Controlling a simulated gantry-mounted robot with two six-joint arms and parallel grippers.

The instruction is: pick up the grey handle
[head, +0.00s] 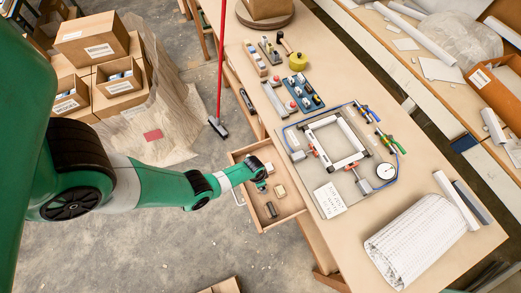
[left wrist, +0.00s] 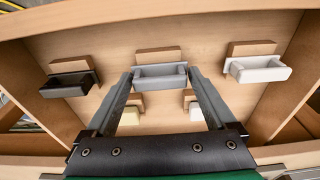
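The grey handle (left wrist: 160,77) sits on a small wooden block in the middle of an open wooden drawer (head: 289,206), as the left wrist view shows. My left gripper (left wrist: 160,76) is over the drawer, its two fingers apart at either end of the grey handle. I cannot tell whether the fingertips touch it. In the head view my left gripper (head: 260,180) reaches into the drawer and hides the grey handle. My right gripper is in neither view.
In the drawer, a dark handle (left wrist: 69,84) lies left and a white handle (left wrist: 258,69) right; two pale pieces show partly behind the fingers. The drawer walls are close around. A framed fixture (head: 337,143) stands on the bench beside it.

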